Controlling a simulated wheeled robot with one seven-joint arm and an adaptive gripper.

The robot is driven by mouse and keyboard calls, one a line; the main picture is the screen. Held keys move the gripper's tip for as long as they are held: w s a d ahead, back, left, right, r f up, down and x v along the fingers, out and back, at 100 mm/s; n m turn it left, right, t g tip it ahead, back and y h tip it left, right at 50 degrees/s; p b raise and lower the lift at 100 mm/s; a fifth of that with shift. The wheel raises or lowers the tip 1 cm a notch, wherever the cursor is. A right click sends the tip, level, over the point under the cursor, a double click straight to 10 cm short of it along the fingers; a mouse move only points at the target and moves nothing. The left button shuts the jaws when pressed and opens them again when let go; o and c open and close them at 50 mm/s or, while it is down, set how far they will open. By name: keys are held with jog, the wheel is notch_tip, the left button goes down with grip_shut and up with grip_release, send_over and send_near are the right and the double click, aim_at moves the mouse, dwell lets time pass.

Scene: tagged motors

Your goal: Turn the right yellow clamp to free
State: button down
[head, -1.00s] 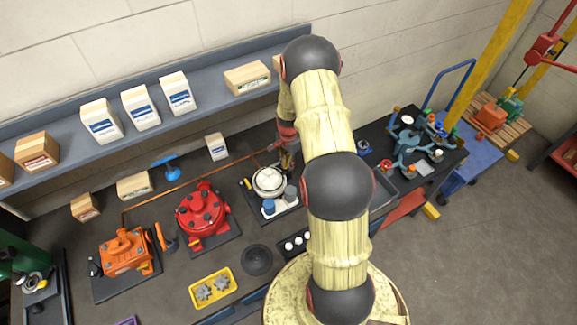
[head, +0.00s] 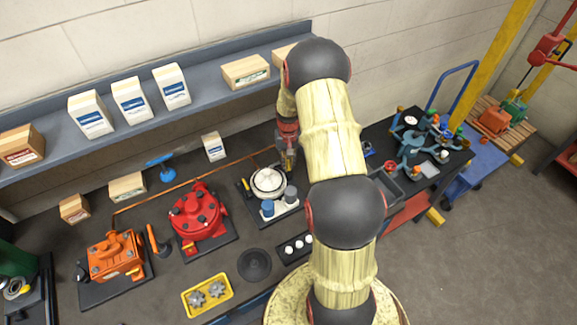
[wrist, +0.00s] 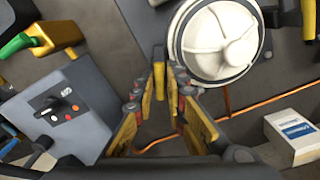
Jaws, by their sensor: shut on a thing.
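The white round motor (head: 268,182) sits on a dark base on the bench; it also shows at the top right of the wrist view (wrist: 220,42). Its left yellow clamp (head: 245,186) stands clear of the gripper and shows at the wrist view's right edge (wrist: 308,20). My gripper (wrist: 166,88) is at the motor's other side, its fingers closed around the right yellow clamp (wrist: 159,78). The fingers hide much of this clamp, so its exact angle is hard to tell. In the head view my gripper (head: 289,160) is partly covered by my arm.
A red motor (head: 198,217) and an orange motor (head: 115,256) stand to the left. A copper pipe (head: 185,184) runs behind them. A small white box (head: 213,147) is behind the white motor. A yellow tray (head: 207,296) holds gears near the front.

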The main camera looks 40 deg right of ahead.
aim_at(288, 164)
jog(key=shift+n+b, duration=0.75)
jog(key=shift+n, duration=1.55)
jog(key=shift+w, duration=0.1)
jog(key=c, duration=1.8)
grip_release()
notch_tip(288, 164, up, 12)
